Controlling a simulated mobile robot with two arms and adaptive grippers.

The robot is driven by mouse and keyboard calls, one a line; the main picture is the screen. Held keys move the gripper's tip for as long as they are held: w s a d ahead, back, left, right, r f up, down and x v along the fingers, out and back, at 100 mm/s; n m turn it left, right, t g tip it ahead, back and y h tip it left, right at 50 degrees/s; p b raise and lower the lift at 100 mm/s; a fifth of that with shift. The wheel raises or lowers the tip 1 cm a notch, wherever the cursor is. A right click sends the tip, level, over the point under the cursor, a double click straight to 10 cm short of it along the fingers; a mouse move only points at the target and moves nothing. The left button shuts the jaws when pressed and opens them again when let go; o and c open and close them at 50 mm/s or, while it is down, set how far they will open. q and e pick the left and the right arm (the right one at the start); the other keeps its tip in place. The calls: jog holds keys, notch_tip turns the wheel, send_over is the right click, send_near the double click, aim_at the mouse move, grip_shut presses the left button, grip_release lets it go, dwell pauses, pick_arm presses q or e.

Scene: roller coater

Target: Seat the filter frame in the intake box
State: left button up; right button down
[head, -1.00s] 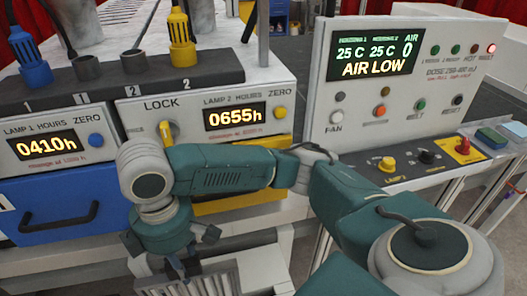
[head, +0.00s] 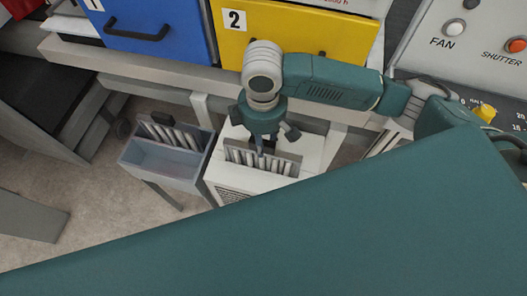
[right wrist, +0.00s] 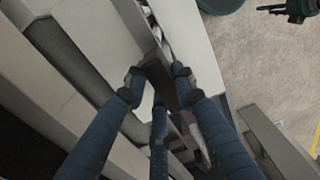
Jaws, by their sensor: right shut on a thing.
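My right gripper (head: 261,148) points down and is shut on the dark handle tab (right wrist: 160,80) of a filter frame (head: 262,158), a grey frame with pale upright pleats. The right wrist view shows my blue fingers (right wrist: 157,78) around the tab. The frame stands roughly upright at the top of the white intake box (head: 310,152), which has a grille low on its front. The upper pleats show above the box's front edge. The frame's lower part is hidden, and I cannot tell how deep it sits. My left gripper is not in view.
A grey open bin (head: 160,160) stands left of the box and holds another pleated frame (head: 177,132). The blue drawer (head: 155,30) and yellow drawer (head: 290,38) are above and behind. My own teal link covers the lower right.

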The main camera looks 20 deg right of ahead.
jog(key=shift+f, duration=0.85)
jog(key=shift+a+f, duration=0.1)
jog(key=shift+f, duration=0.6)
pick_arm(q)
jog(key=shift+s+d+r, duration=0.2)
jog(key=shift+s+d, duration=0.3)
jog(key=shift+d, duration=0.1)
pick_arm(e)
notch_tip(320, 180, down, 4)
jog(key=shift+f, duration=0.1)
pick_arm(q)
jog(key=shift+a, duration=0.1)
pick_arm(e)
jog(key=c, duration=1.4)
grip_release()
jog(key=shift+c, duration=0.2)
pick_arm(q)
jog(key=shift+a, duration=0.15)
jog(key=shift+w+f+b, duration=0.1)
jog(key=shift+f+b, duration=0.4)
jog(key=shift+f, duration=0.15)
pick_arm(e)
notch_tip(320, 180, up, 12)
jog(key=shift+r, duration=0.1)
